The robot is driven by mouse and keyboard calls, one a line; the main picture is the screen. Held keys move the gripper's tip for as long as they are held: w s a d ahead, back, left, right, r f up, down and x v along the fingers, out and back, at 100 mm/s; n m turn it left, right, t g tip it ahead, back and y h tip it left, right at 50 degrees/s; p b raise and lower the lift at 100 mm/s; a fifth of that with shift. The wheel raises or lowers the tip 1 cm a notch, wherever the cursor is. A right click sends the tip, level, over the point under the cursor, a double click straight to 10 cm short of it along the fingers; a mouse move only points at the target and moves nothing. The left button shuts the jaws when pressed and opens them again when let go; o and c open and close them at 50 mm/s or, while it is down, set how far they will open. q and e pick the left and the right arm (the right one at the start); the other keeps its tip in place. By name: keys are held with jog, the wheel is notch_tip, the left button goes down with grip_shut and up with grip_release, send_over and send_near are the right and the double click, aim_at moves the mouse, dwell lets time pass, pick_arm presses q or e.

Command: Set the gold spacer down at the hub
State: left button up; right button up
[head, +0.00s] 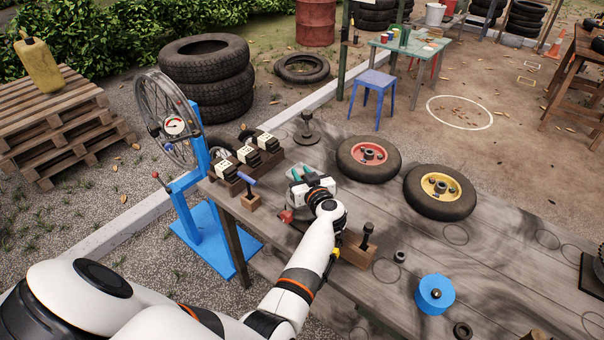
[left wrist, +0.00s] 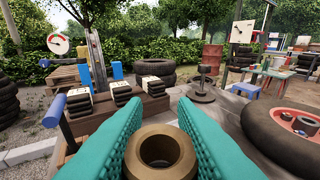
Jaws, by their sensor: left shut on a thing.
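My left gripper (head: 298,174) is over the far left part of the workbench. In the left wrist view its two teal fingers (left wrist: 160,115) are shut on the gold spacer (left wrist: 160,168), a brownish-gold ring with an open hole. The gripper hides the spacer in the head view. A wheel with a red hub (head: 369,153) and a wheel with a yellow hub (head: 441,187) lie flat on the bench, to the right of the gripper and apart from it. The red one also shows at the right of the left wrist view (left wrist: 302,122). My right gripper is not in view.
The wooden bench (head: 350,205) has several numbered dark blocks (head: 245,153) at its left end, beside a blue stand with a spoked wheel (head: 165,118). A dark weighted post (head: 307,130) stands behind the gripper. A blue cylinder (head: 435,295) sits near the front.

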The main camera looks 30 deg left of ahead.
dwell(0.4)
pick_arm(q)
jog(key=shift+p, duration=0.45)
jog(key=shift+f+b, duration=0.5)
jog(key=shift+f, duration=0.5)
jog(key=o, duration=1.5)
jog(key=shift+c, duration=0.2)
jog(key=shift+d, duration=0.1)
